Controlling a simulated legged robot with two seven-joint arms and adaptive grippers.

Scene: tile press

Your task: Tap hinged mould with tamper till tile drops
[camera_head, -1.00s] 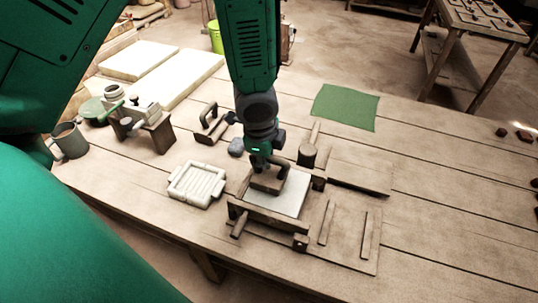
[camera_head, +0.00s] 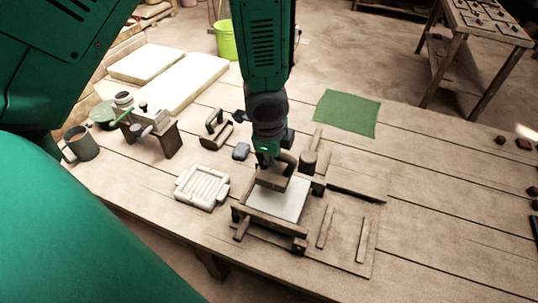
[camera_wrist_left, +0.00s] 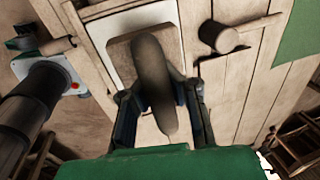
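The tamper, a wooden block (camera_head: 270,181) with a dark curved handle (camera_wrist_left: 152,75), is held by its handle in my left gripper (camera_head: 271,160). In the left wrist view the fingers (camera_wrist_left: 160,112) lie on both sides of the handle. The block is over the back left part of the pale square tile (camera_head: 288,204) in the mould; whether it touches is unclear. The wooden mould frame (camera_head: 266,222) lies on a board near the table's front edge. The tile also shows in the left wrist view (camera_wrist_left: 100,32). I cannot make out my right gripper.
A wooden mallet (camera_head: 309,161) lies close behind the mould. A mug (camera_head: 80,145) and small stand (camera_head: 152,125) are farther left. A green cloth (camera_head: 347,112) lies behind; the table's right is mostly clear.

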